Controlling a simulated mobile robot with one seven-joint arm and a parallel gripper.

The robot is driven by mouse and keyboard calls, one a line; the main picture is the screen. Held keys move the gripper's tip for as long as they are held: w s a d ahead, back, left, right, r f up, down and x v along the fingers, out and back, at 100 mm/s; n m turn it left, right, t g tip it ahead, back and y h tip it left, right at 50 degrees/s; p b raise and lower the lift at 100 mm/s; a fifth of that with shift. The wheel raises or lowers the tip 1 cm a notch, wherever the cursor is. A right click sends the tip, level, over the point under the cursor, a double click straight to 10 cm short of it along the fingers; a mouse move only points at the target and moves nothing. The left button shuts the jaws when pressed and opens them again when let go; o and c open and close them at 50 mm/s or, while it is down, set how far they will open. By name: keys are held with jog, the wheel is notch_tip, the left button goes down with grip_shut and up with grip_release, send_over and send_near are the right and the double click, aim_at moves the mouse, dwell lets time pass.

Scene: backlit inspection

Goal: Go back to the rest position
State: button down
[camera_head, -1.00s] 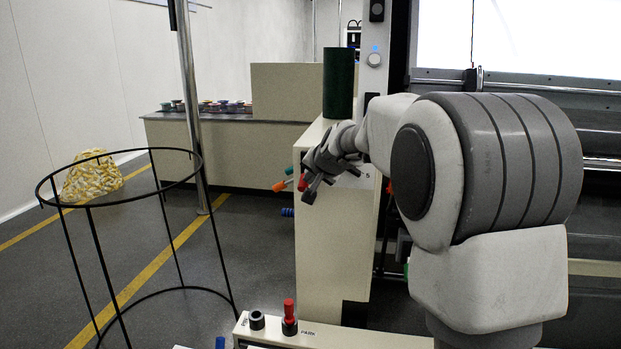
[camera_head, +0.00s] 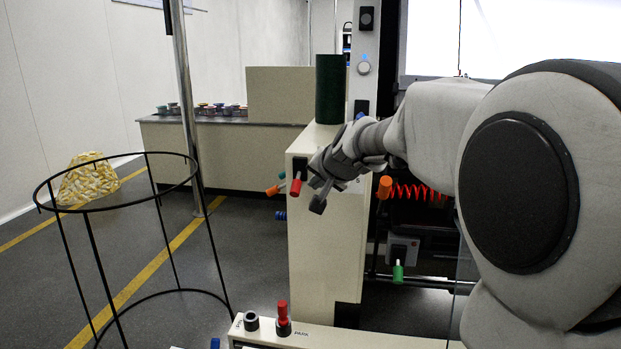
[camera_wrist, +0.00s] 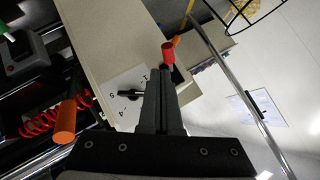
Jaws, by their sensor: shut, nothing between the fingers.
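My gripper (camera_head: 320,196) is in the middle of the head view, in front of the cream cabinet. Its fingers are shut with nothing held. In the wrist view the closed fingers (camera_wrist: 161,105) point toward the cabinet face (camera_wrist: 105,50). A red-tipped handle (camera_wrist: 168,54) lies just beyond the fingertips in that view. A dial plate (camera_wrist: 128,95) with numbers and a black pointer is partly hidden behind the fingers. My arm covers much of the right side of the head view.
An orange handle (camera_head: 384,187) and red coiled hose (camera_head: 418,191) are right of my gripper. A green-tipped part (camera_head: 398,272) hangs lower. A dark green cylinder (camera_head: 329,90) stands on the cabinet.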

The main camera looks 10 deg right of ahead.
jog(key=s+a+f+n+g+h, duration=0.1)
jog(key=s+f+n+g, duration=0.25)
jog(key=s, duration=1.35)
jog(key=s+a+f+n+g, duration=0.15)
jog(key=s+f+n, duration=0.25)
jog(key=s, duration=1.3)
notch_tip(320, 180, up, 21)
jog(key=d+p, duration=0.1)
jog(key=p, duration=2)
jog(key=shift+s+f, duration=0.15)
jog(key=shift+s, duration=0.25)
jog(key=shift+d+m, duration=0.15)
jog(key=shift+m, duration=0.1)
